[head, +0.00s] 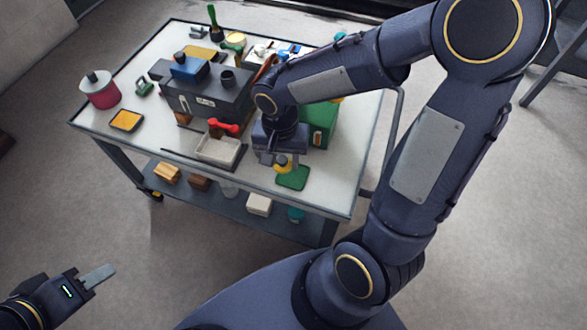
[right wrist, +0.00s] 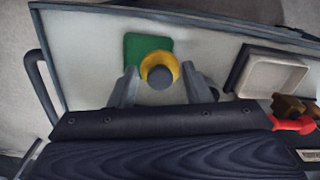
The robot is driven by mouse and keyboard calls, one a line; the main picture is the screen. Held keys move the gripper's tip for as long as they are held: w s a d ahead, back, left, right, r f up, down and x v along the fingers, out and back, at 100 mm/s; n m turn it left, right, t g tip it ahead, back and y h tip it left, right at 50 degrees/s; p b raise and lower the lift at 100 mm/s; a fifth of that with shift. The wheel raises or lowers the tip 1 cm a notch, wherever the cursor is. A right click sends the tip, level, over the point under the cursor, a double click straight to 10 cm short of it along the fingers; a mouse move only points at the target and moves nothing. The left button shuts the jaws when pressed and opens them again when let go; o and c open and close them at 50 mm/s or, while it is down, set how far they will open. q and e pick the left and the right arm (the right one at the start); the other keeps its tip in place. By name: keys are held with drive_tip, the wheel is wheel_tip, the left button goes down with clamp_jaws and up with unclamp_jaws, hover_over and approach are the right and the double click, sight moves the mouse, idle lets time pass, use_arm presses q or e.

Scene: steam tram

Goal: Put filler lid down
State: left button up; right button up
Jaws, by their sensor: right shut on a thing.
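The filler lid (right wrist: 158,68), yellow with a round grey knob, is between the fingers of my right gripper (right wrist: 160,82), which is shut on it. In the head view my right gripper (head: 277,162) points down at the table's front right, with the yellow lid (head: 284,168) partly hidden under it. The lid overlaps a green mat (right wrist: 135,47), also seen in the head view (head: 295,181); I cannot tell whether they touch. My left gripper (head: 106,272) is low at the left, away from the table; its opening is unclear.
The dark steam tram (head: 207,103) stands on the white-topped trolley (head: 335,190). A pale tray (head: 232,151) and a red-handled thing (head: 222,126) lie left of my right gripper. A green box (head: 322,122) is just behind it. A red pot (head: 100,92) stands far left.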

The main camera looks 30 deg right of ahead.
sight(293, 175)
drive_tip(key=d+f, duration=0.2)
drive_tip(key=f, duration=0.1)
drive_tip(key=shift+d+b, duration=0.2)
drive_tip(key=shift+b, duration=0.1)
drive_tip(key=shift+d+f+b, duration=0.2)
drive_tip(key=shift+f+b, duration=0.35)
drive_tip(key=shift+f, duration=1.15)
drive_tip(key=shift+f, duration=0.1)
drive_tip(key=o, duration=1)
